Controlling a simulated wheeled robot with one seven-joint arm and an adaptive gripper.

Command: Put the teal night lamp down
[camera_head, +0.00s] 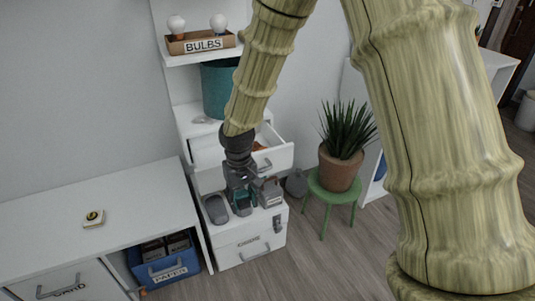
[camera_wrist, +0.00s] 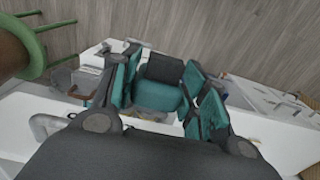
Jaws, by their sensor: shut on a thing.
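The teal night lamp (camera_wrist: 162,95) has a teal body and a dark grey part. In the wrist view it sits between the two fingers of my gripper (camera_wrist: 165,82), which is shut on it. The fingers also show teal inner faces. In the head view my gripper (camera_head: 243,194) points down over the top of the low white cabinet, in front of the open drawer. The lamp (camera_head: 242,206) is partly hidden there by the fingers. I cannot tell whether its underside touches the cabinet top.
A grey object (camera_head: 216,209) stands left of my gripper and a grey box-like thing (camera_head: 270,193) stands right of it, both close. The open drawer (camera_head: 270,157) juts out behind. A potted plant (camera_head: 341,160) stands on a green stool (camera_head: 330,190). The left desk (camera_head: 90,225) has much free room.

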